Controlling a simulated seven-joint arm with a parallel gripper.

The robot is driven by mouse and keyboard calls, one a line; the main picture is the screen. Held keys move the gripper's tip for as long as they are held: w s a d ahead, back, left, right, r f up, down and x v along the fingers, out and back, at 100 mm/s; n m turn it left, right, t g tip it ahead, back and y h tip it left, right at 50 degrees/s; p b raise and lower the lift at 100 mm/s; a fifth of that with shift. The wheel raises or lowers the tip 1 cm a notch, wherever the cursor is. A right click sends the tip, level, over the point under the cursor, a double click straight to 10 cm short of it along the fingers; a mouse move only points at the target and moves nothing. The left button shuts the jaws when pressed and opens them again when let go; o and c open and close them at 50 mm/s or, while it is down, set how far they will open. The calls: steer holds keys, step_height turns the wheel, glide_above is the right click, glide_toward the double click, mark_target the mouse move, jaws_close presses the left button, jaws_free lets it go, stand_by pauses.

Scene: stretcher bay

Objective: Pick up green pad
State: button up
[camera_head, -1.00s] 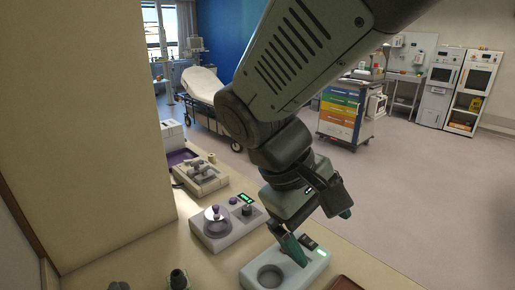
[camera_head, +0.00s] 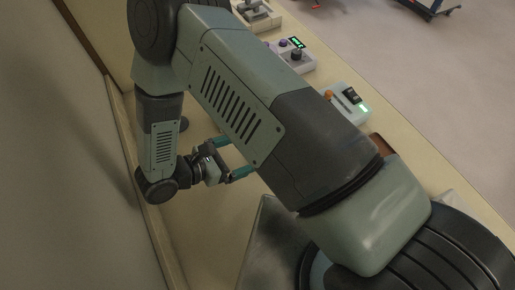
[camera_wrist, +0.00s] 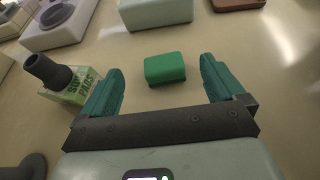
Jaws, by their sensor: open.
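The green pad (camera_wrist: 165,68) is a small rounded block lying on the beige counter in the wrist view. My gripper (camera_wrist: 161,66) is open, with one teal finger on the left of the pad and one on the right. There is a gap between each finger and the pad, and the pad lies just ahead, near the level of the fingertips. In the head view, my gripper (camera_head: 240,154) is low over the counter with its fingers apart. The pad is not visible there; my arm covers much of that area.
A small labelled container with a dark top (camera_wrist: 68,80) stands close to the left finger. A dark rounded object (camera_wrist: 27,168) is at lower left. White devices (camera_wrist: 155,12) and a brown tray (camera_wrist: 238,3) lie beyond the pad. The wall borders the counter in the head view.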

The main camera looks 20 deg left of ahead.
steer(key=shift+s+a+f+n, duration=0.1)
steer(key=shift+s+f+n, duration=0.2)
steer(key=shift+s+f, duration=0.25)
steer(key=shift+w+f, duration=0.2)
steer(key=shift+f, duration=0.1)
steer(key=x, duration=0.7)
steer(key=shift+w+r, duration=0.1)
steer(key=shift+w, duration=0.05)
steer(key=shift+c, duration=0.3)
steer(key=c, duration=1)
